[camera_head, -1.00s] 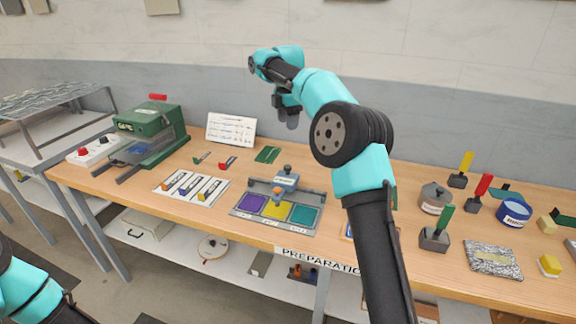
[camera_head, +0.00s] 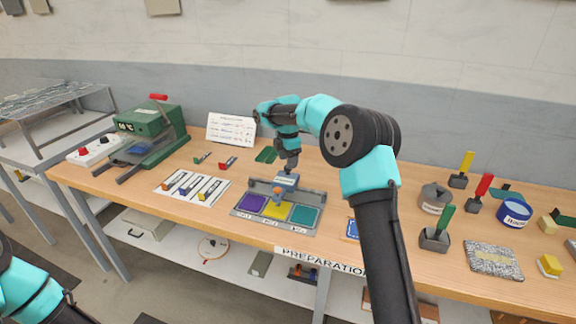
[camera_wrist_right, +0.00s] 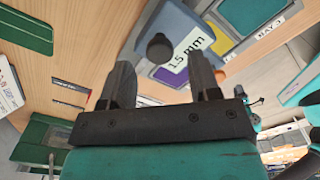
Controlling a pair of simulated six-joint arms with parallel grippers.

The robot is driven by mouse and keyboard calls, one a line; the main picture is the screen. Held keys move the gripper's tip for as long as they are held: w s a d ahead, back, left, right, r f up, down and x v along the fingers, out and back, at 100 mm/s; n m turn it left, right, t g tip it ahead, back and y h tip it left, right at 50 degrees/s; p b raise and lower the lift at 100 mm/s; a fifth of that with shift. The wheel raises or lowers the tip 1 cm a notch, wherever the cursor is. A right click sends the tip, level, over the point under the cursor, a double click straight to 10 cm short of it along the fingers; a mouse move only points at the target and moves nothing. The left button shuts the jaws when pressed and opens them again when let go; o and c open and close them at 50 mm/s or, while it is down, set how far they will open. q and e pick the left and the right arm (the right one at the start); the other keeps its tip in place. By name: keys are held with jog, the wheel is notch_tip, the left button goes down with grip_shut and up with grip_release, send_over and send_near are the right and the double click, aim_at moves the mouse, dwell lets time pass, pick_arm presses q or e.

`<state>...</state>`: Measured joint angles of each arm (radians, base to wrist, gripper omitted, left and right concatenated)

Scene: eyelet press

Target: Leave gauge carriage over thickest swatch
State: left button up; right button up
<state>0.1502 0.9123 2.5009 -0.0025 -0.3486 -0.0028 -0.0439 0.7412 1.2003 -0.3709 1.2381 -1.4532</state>
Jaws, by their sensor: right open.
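The gauge carriage (camera_head: 287,181) is a grey block with a dark knob, on the rail behind the swatch tray (camera_head: 262,224). It stands nearest the middle, yellow swatch. The purple swatch (camera_head: 251,202) is at left, the yellow swatch (camera_head: 276,210) in the middle, the teal swatch (camera_head: 304,216) at right. Their thicknesses cannot be told from their tops. My right gripper (camera_head: 290,168) is just above the carriage. In the right wrist view my open fingers (camera_wrist_right: 162,80) point toward the dark knob (camera_wrist_right: 160,46), beside a label reading 1.5 mm (camera_wrist_right: 186,48). My left gripper is out of view.
A green press (camera_head: 150,130) stands at the left of the table. A white card (camera_head: 231,128) stands behind, and a strip board (camera_head: 191,187) lies left of the tray. Handled blocks, a grey pot and a blue tin (camera_head: 514,212) crowd the right side.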

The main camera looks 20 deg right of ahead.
jog(key=shift+f, duration=1.35)
jog(key=shift+c, duration=0.3)
grip_shut()
